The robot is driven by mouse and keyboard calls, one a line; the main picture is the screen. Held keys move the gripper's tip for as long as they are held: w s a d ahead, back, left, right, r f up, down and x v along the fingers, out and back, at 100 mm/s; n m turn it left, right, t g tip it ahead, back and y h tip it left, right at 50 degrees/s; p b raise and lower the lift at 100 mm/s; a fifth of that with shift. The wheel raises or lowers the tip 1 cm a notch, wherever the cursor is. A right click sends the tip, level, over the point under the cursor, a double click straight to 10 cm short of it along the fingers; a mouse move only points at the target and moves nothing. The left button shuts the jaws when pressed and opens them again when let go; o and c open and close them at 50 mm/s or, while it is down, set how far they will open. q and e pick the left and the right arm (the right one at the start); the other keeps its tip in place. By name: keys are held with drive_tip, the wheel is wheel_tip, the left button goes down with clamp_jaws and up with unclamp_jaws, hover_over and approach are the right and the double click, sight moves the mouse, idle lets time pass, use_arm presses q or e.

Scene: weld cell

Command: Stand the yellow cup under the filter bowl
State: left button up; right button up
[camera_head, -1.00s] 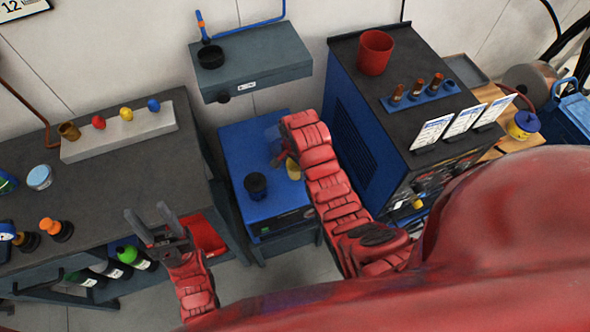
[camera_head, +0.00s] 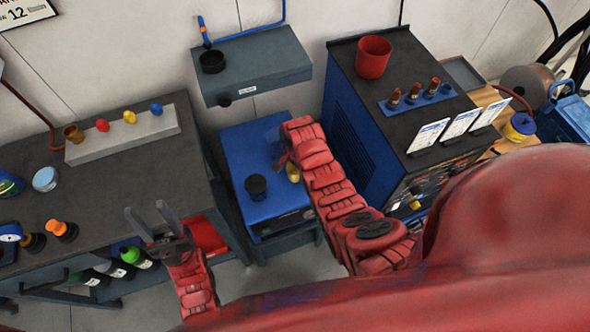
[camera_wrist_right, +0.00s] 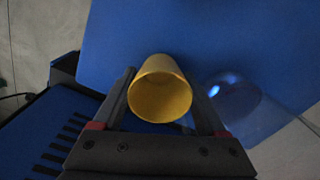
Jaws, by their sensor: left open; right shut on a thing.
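The yellow cup (camera_wrist_right: 160,92) sits between the fingers of my right gripper (camera_wrist_right: 160,80), which is shut on it. Its open mouth shows in the right wrist view. In the head view a small part of the cup (camera_head: 293,173) shows beside my right wrist, over the blue cabinet top; the right gripper (camera_head: 284,160) is mostly hidden there by the arm. A clear rounded bowl, apparently the filter bowl (camera_wrist_right: 240,103), shows right of the cup in the wrist view. I cannot tell their height difference. My left gripper (camera_head: 158,222) is open and empty in front of the left bench.
A black cup (camera_head: 256,186) stands on the blue cabinet (camera_head: 268,214), left of my right gripper. A grey wall unit (camera_head: 262,66) overhangs behind. The tall blue machine (camera_head: 345,125) stands close on the right, with a red cup (camera_head: 374,57) on top.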

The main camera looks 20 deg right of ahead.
drive_tip(key=shift+f, duration=0.2)
drive_tip(key=o, duration=1.3)
drive_tip(key=shift+r, duration=0.1)
drive_tip(key=shift+c, duration=0.2)
drive_tip(key=shift+r, duration=0.1)
wheel_tip(320, 180, up, 6)
drive_tip(key=shift+w+r+b, duration=0.1)
drive_tip(key=shift+b, duration=0.75)
drive_tip(key=r+p, duration=0.2)
drive_tip(key=r, duration=0.1)
drive_tip(key=r+p, duration=0.1)
drive_tip(key=r, duration=0.1)
drive_tip(key=shift+s+r+p, duration=0.2)
drive_tip(key=shift+r+p, duration=0.2)
